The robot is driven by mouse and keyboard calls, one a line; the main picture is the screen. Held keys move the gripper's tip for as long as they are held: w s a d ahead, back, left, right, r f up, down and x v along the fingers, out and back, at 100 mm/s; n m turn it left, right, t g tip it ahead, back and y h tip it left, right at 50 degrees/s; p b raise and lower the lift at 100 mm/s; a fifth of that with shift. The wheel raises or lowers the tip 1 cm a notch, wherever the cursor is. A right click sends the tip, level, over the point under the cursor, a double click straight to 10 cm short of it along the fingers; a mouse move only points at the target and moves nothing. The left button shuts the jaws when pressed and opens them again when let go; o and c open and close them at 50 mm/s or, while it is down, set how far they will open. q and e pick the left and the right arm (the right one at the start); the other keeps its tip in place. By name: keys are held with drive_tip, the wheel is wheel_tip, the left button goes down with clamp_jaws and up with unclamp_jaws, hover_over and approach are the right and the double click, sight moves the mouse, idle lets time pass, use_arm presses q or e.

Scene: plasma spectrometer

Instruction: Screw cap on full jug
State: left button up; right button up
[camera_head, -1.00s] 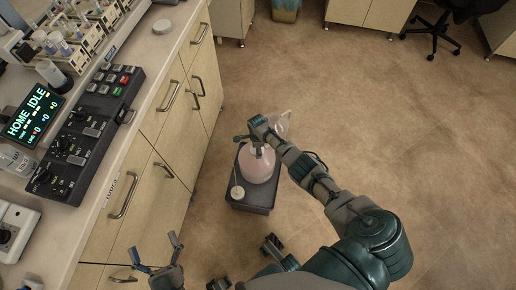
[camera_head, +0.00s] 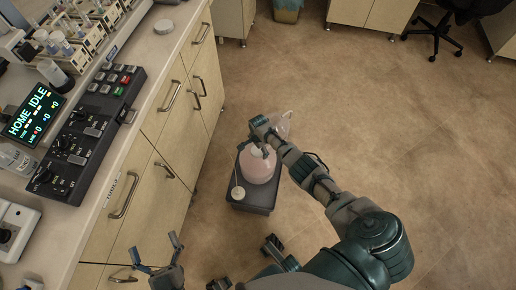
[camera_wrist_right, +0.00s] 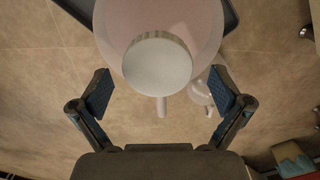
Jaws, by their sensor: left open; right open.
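The full jug (camera_head: 258,167) is rounded with pinkish liquid and stands upright on a dark grey stand (camera_head: 252,207). In the right wrist view, a white round cap (camera_wrist_right: 157,66) sits over the jug top (camera_wrist_right: 120,30); whether it is threaded tight cannot be told. My right gripper (camera_head: 262,145) is above the jug. In its wrist view the gripper (camera_wrist_right: 160,92) is open, with one finger on each side of the cap and gaps between. My left gripper (camera_head: 155,251) is open and empty by the lower cabinet front, away from the jug.
A pale round disc (camera_head: 238,193) lies on the stand's left side. A clear jug (camera_head: 284,123) is behind my right gripper. The counter (camera_head: 150,55) with a control panel (camera_head: 84,130) runs along the left.

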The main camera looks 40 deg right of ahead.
drive_tip(key=n, duration=0.5)
drive_tip(key=shift+n, duration=0.4)
drive_tip(key=n, duration=0.3)
drive_tip(key=shift+n, duration=0.4)
drive_tip(key=n, duration=0.3)
drive_tip(key=c, duration=1.6)
drive_tip(key=m, duration=0.2)
drive_tip(key=shift+s+m, duration=0.1)
drive_tip(key=shift+m, duration=0.2)
drive_tip(key=shift+c, duration=0.2)
drive_tip(key=m, duration=0.3)
drive_tip(key=shift+m+p, duration=0.4)
drive_tip(key=m, duration=0.7)
